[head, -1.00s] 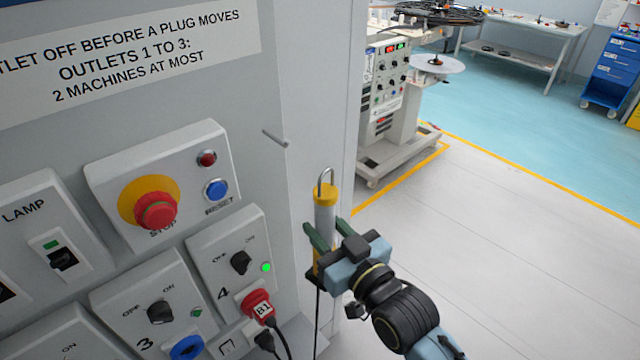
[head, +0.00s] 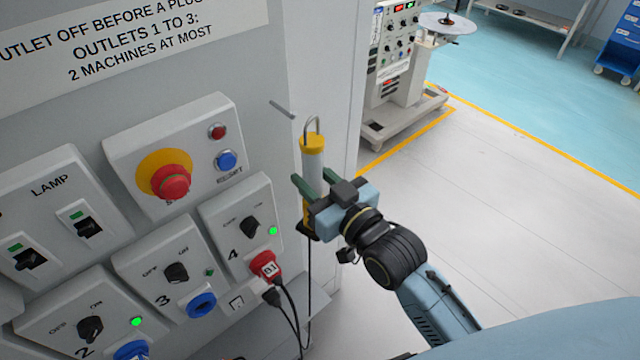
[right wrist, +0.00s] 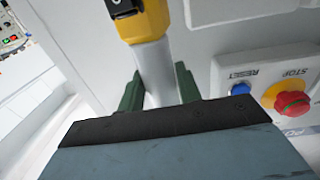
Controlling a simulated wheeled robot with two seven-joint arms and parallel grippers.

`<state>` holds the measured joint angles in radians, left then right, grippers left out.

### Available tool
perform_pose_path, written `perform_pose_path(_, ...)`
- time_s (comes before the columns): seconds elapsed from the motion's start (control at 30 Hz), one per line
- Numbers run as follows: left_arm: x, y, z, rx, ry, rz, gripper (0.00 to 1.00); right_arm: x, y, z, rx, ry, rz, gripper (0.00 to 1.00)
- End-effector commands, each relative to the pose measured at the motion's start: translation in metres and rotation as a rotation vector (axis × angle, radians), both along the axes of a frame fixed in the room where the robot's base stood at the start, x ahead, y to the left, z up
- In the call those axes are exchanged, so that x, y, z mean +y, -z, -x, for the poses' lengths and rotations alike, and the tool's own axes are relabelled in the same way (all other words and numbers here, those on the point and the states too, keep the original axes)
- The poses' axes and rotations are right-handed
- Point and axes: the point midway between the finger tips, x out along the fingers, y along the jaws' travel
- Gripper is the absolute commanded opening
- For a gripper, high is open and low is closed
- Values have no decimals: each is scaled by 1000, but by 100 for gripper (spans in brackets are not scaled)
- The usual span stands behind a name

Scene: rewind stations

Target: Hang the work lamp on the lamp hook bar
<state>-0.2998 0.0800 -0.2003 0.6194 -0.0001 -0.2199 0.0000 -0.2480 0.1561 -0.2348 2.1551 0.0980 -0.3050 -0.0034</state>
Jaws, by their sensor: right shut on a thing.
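The work lamp (head: 313,160) is a pale upright cylinder with a yellow cap, a metal hook loop on top and a dark cord hanging below. My right gripper (head: 315,186) is shut on its body; its green fingers flank the pale tube in the right wrist view (right wrist: 158,90). The lamp hook bar (head: 281,109) is a thin grey rod standing out from the cabinet wall. The lamp's loop is just below and to the right of the bar's tip in the head view, and looks apart from it. The depth between them is hard to tell. My left gripper is not in view.
The grey cabinet carries a stop button box (head: 172,178), lamp switches (head: 82,222) and several outlet boxes with a red plug (head: 266,267). Cords hang below the plug. A machine (head: 395,75) stands behind on the floor. The floor at right is clear.

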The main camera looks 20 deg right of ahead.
Motion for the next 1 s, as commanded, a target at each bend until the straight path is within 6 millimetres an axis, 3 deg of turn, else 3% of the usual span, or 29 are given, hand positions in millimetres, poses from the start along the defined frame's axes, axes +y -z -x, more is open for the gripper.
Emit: perform_pose_path(1.0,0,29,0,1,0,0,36,20,6,-55,-4,0,-1,0)
